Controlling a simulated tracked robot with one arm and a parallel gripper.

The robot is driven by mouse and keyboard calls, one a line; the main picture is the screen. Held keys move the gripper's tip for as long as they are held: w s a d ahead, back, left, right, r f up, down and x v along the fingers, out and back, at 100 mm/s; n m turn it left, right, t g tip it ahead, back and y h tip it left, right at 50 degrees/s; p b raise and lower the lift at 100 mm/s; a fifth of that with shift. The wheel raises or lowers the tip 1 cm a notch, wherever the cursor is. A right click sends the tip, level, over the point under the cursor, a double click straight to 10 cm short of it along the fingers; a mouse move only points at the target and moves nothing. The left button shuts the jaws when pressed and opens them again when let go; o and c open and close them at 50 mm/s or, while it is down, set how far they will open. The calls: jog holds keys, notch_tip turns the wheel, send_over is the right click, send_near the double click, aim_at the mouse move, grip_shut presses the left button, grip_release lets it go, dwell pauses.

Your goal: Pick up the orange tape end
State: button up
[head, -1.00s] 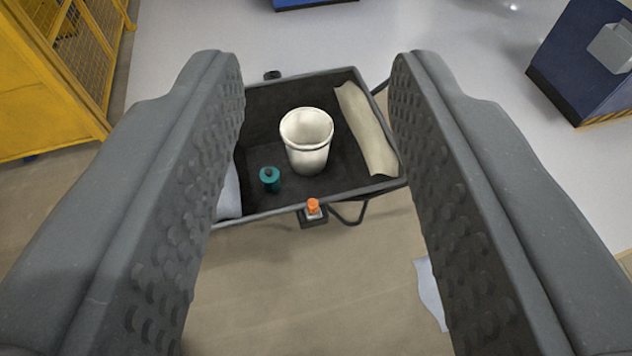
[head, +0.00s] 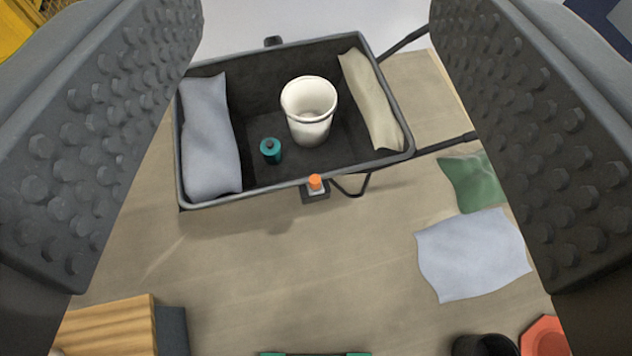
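The orange tape end (head: 315,182) is a small bright tip on a small grey and black holder (head: 315,194) at the near outer edge of a dark wheelbarrow-like tray (head: 260,192). My gripper (head: 317,40) is open, its two studded grey fingers wide apart at the left and right of the picture. Nothing is between the fingers at close range. The tape end shows in the gap between them, apart from both and further off.
The tray holds a white bucket (head: 309,112), a teal bottle (head: 270,151), a grey-blue cloth (head: 210,140) and a beige cloth (head: 370,100). On the floor lie a light blue cloth (head: 473,254), a green cloth (head: 474,182) and a wooden block (head: 110,327). Floor before the tray is clear.

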aim_at(316, 176)
jog(key=shift+o, duration=0.2)
jog(key=w+a+f+b, duration=0.1)
jog(key=w+f, duration=0.7)
jog(key=f, duration=0.4)
jog(key=w+a+f+g+b, duration=0.1)
jog(key=w+f, duration=0.7)
jog(key=f, duration=0.4)
jog(key=w+a+f+b, duration=0.1)
jog(key=w+a+f, duration=0.1)
jog(key=w+f, duration=0.85)
jog(key=s+d+f+m+g+h+b, duration=0.1)
jog(key=s+f, duration=0.1)
jog(key=f, duration=1.8)
jog(key=s+d+f+m+h+b, duration=0.1)
jog(key=s+f+b, duration=0.15)
jog(key=f, duration=1.75)
jog(key=x, duration=0.7)
jog(key=shift+w+f, duration=0.3)
jog(key=shift+f, duration=0.05)
jog(key=shift+b+x, duration=1.05)
jog(key=shift+x, duration=1.9)
jog(key=shift+r, duration=0.25)
grip_shut()
